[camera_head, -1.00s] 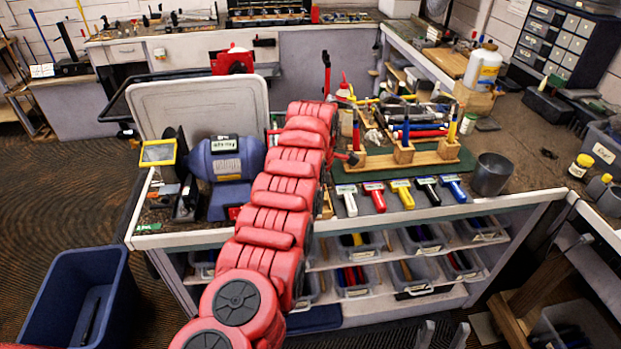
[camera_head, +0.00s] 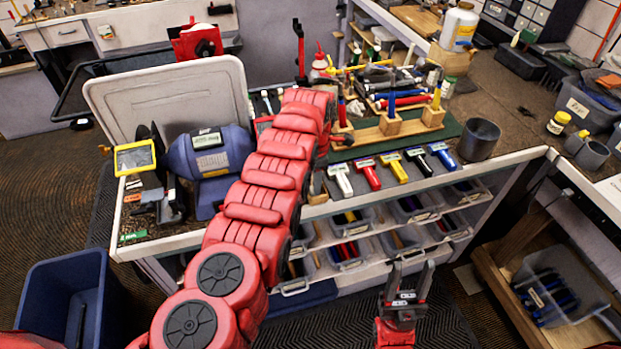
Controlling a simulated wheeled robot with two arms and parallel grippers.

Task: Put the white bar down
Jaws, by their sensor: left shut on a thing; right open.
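A white-handled piece (camera_head: 341,180) lies at the front edge of the bench, leftmost in a row with red, yellow, black and blue ones. I cannot tell whether it is the white bar. My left arm reaches over the bench left of this row. My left gripper (camera_head: 323,150) shows only as a dark part behind the arm. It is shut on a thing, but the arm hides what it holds. My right gripper (camera_head: 410,268) is open and empty, low in front of the shelves, fingers pointing up, apart from the row.
A wooden rack (camera_head: 390,130) on a green mat stands behind the row. A grey cup (camera_head: 479,140) stands to its right. A blue grinder (camera_head: 208,160) and an upright pale panel (camera_head: 170,98) are at left. A blue bin (camera_head: 65,300) stands on the floor.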

